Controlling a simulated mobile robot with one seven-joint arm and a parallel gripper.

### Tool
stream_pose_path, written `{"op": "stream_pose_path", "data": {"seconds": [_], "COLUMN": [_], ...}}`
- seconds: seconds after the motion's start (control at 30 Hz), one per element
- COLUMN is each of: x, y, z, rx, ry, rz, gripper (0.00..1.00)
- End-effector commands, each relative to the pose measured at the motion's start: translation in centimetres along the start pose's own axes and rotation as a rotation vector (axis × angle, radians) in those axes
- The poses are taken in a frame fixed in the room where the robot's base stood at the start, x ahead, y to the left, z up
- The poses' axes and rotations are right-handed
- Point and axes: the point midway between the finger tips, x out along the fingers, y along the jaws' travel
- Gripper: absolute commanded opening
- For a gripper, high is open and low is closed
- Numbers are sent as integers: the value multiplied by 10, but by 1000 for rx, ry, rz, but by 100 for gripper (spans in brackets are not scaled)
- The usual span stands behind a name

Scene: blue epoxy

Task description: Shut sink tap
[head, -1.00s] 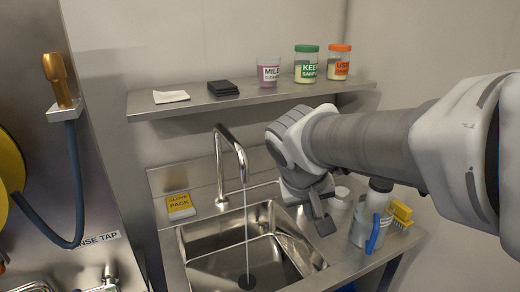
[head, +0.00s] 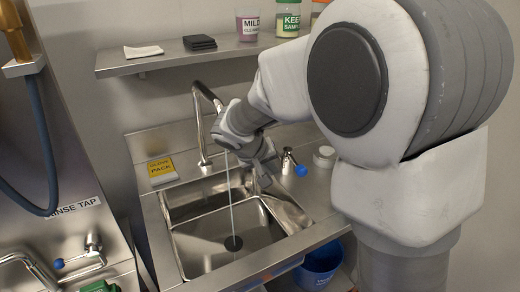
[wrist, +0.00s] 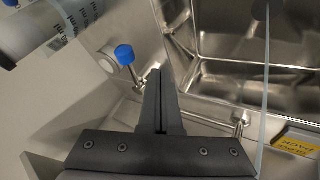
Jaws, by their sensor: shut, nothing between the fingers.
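The sink tap's bent metal spout (head: 197,120) stands behind the sink (head: 190,248), and a thin water stream (head: 230,195) runs from it towards the drain; the stream also shows in the wrist view (wrist: 265,90). The tap's lever, with a blue knob (head: 302,170), is on the counter right of the basin. In the wrist view the blue knob (wrist: 124,55) is just left of my fingertips. My gripper (head: 264,180) is shut and empty, over the basin's back right rim, left of the lever. In the wrist view its fingertips (wrist: 155,75) look close to the lever's stem; contact cannot be told.
A yellow-labelled pack (head: 162,170) lies left of the spout. A white-lidded jar (head: 324,156) stands right of the lever. A shelf (head: 120,65) with tubs runs above. A rinse tap (head: 90,250) with its own blue knob is at left. A blue bucket (head: 320,264) is below.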

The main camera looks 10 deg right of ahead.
Motion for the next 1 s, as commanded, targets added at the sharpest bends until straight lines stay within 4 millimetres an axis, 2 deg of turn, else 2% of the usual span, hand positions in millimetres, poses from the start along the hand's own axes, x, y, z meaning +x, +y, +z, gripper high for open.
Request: {"op": "stream_pose_path", "data": {"seconds": [0.03,0.1,0.2,0.3,0.5,1.0], "x": [14,29,43,48,56,60], "y": [0,0,6,21,34,40], "z": [1,1,0,0,0,2], "rx": [0,0,4,5,2,-21], "ry": [-4,-4,-2,-1,0,11], "rz": [1,1,1,2,0,-13], "gripper": [0,0,0,0,0,0]}}
